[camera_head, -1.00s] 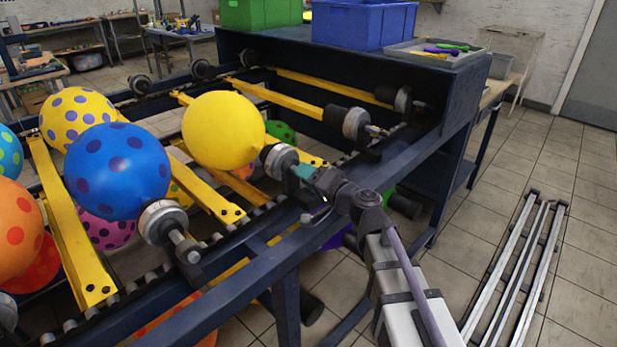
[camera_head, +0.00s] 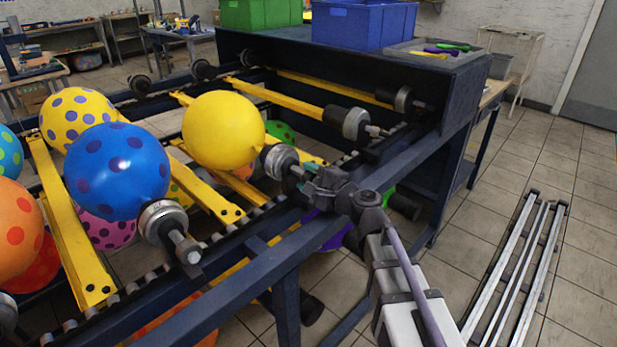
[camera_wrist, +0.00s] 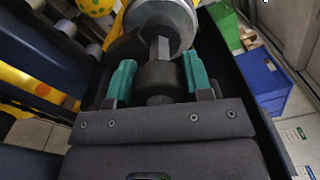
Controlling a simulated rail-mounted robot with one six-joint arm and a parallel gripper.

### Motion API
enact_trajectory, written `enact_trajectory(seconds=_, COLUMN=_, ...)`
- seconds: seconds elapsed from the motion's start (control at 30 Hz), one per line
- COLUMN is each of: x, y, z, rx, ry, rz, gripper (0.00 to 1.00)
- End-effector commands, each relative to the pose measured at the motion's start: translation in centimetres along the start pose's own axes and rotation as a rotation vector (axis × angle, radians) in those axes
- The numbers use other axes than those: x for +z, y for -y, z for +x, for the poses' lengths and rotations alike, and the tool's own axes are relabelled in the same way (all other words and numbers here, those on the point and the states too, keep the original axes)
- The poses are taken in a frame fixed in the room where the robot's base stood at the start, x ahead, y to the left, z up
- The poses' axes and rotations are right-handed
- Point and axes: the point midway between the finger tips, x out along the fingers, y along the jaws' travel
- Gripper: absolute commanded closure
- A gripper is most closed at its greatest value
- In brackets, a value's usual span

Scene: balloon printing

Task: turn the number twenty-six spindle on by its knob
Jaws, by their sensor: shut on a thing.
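The spindle (camera_head: 279,159) that carries a plain yellow balloon (camera_head: 223,131) has a grey metal collar at the near rail of the rack. My gripper (camera_head: 303,177) is at its outer end. In the wrist view the teal fingers of my gripper (camera_wrist: 159,78) stand on both sides of a dark round knob (camera_wrist: 160,76) and are shut on it. The spindle's grey collar (camera_wrist: 158,22) and shaft lie just beyond the knob. No spindle number is readable. In the head view my gripper hides most of the knob.
A neighbouring spindle (camera_head: 163,220) with a blue dotted balloon (camera_head: 117,171) stands to the left. An empty spindle (camera_head: 356,123) is to the right. The dark blue rack rail (camera_head: 255,246) runs below my gripper. Open floor (camera_head: 480,240) lies to the right.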

Motion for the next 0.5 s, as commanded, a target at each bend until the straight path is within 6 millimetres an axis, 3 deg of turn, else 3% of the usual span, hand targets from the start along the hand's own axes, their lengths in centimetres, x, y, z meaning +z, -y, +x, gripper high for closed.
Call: enact_trajectory(seconds=0.5, x=0.00, y=-0.01, z=-0.03, rx=0.000, ry=0.000, rz=0.441, gripper=0.78)
